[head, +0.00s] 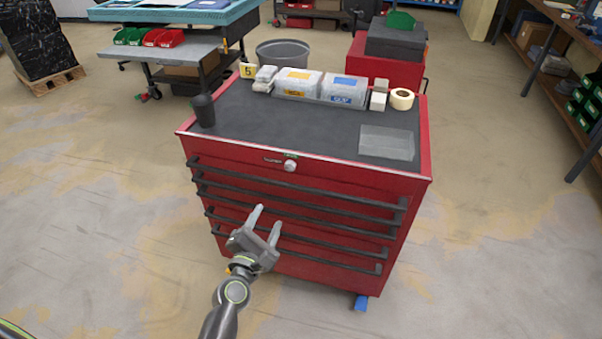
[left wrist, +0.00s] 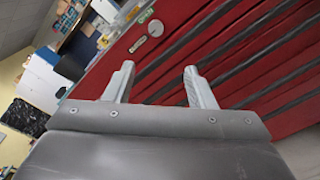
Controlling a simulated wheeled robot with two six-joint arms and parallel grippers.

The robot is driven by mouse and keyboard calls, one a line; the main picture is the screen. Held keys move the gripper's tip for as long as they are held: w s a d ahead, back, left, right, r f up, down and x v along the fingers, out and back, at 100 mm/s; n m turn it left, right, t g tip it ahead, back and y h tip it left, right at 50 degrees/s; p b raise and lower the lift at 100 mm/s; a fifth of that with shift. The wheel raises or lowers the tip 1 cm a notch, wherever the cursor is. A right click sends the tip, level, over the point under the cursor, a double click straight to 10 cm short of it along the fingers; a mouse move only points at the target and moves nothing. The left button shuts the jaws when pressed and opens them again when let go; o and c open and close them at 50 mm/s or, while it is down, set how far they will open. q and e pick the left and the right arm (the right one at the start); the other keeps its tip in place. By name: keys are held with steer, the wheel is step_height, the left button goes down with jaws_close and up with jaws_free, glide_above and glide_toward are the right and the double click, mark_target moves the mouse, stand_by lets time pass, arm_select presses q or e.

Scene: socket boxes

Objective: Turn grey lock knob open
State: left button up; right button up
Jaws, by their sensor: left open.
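The grey lock knob (head: 290,165) is a small round knob on the front of the red tool cabinet (head: 235,150), near the top edge. A small green mark sits just above it. The knob also shows in the left wrist view (left wrist: 155,28), above and between my fingers. My left gripper (head: 266,220) is open and empty in front of the drawers, lower than the knob and apart from it. Its two fingers (left wrist: 158,82) point toward the cabinet front in the left wrist view. My right gripper is not in view.
Long dark drawer handles (head: 300,190) run across the cabinet front. The cabinet top holds a black cup (head: 204,110), clear bins (head: 344,91), a tape roll (head: 401,99) and a flat grey sheet (head: 387,143). The floor around the cabinet front is clear.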

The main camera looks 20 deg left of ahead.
arm_select(q)
steer(key=p, duration=0.1)
glide_toward(289, 168)
steer(key=w, duration=0.7)
steer(key=shift+d+f+b, duration=0.15)
steer(key=shift+f+b, duration=0.05)
steer(key=shift+b, duration=0.15)
steer(key=shift+w+r, duration=0.1)
steer(key=shift+w, duration=0.6)
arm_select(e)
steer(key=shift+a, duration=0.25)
arm_select(q)
steer(key=c, duration=1)
